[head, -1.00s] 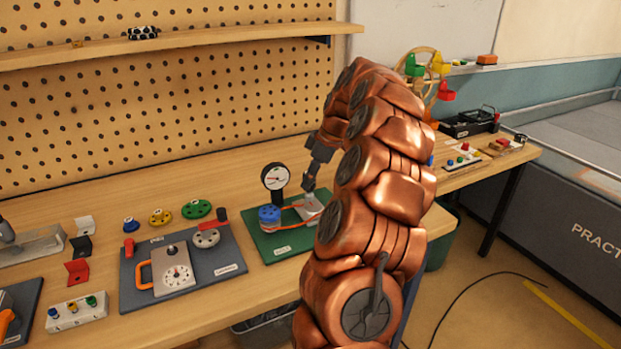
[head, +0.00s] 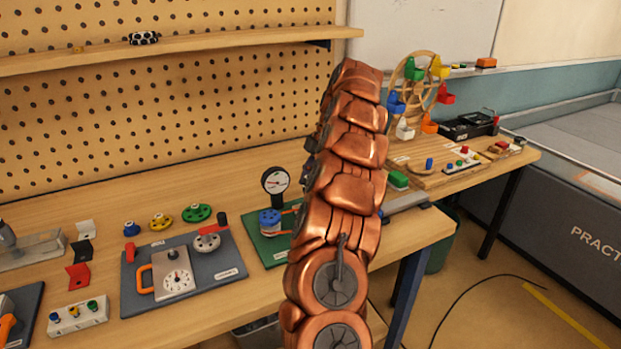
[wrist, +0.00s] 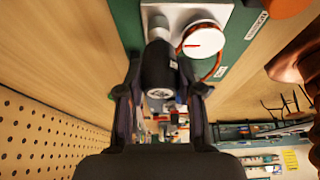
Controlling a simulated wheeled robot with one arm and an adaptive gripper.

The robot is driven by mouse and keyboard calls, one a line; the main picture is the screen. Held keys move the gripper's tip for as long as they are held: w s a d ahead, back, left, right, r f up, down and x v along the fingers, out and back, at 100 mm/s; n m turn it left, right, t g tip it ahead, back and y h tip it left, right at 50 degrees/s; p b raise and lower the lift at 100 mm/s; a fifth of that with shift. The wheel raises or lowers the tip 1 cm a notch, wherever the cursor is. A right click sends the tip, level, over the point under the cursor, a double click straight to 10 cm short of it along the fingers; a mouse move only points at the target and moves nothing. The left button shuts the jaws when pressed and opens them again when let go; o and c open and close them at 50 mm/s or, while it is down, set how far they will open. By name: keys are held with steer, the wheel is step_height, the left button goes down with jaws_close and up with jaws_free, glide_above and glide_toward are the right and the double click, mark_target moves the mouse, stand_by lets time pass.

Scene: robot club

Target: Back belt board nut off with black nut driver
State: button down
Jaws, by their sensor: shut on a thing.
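In the wrist view my gripper (wrist: 160,75) is shut on a dark cylinder, apparently the black nut driver (wrist: 160,62), with its round end facing the camera. Just beyond it a grey post (wrist: 160,24) stands on a pale plate of the green board (wrist: 240,22). I cannot tell whether driver and post touch. A white disc with a red line (wrist: 205,40) sits beside them, with a red-orange band around it. No nut can be made out. In the head view the green board (head: 268,252) shows with a blue pulley (head: 270,220); my arm hides my gripper.
A round gauge (head: 275,181) stands at the green board's back. A grey board (head: 215,272) with a dial and orange handle lies to its left. A wooden wheel with coloured buckets (head: 418,95) stands to the right. Bare tabletop (head: 90,205) lies along the pegboard.

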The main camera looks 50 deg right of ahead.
steer(key=shift+s+n+g+p, duration=0.1)
steer(key=shift+n+g+p, duration=0.5)
steer(key=shift+n+p, duration=1.1)
steer(key=shift+f+p, duration=0.1)
steer(key=shift+p, duration=0.35)
steer(key=shift+a, duration=0.1)
steer(key=c, duration=0.7)
jaws_free()
